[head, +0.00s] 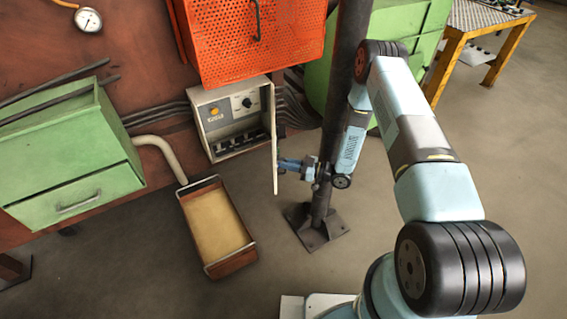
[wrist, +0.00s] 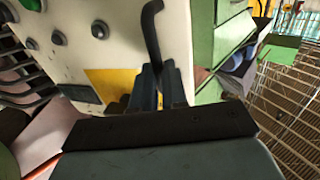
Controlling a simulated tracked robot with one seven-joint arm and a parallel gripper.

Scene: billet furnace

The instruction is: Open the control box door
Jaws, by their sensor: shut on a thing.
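In the wrist view the door's outer face (wrist: 120,50) carries several buttons and a yellow label. My gripper fingers (wrist: 158,88) are shut on the lower part of a black bar handle (wrist: 152,30) there.
A dark post (head: 340,100) with a floor plate stands right beside my gripper. An orange perforated cabinet (head: 250,45) hangs above the box. A tray cart (head: 218,225) with a sandy bed is below, and a green drawer cabinet (head: 75,195) is at left.

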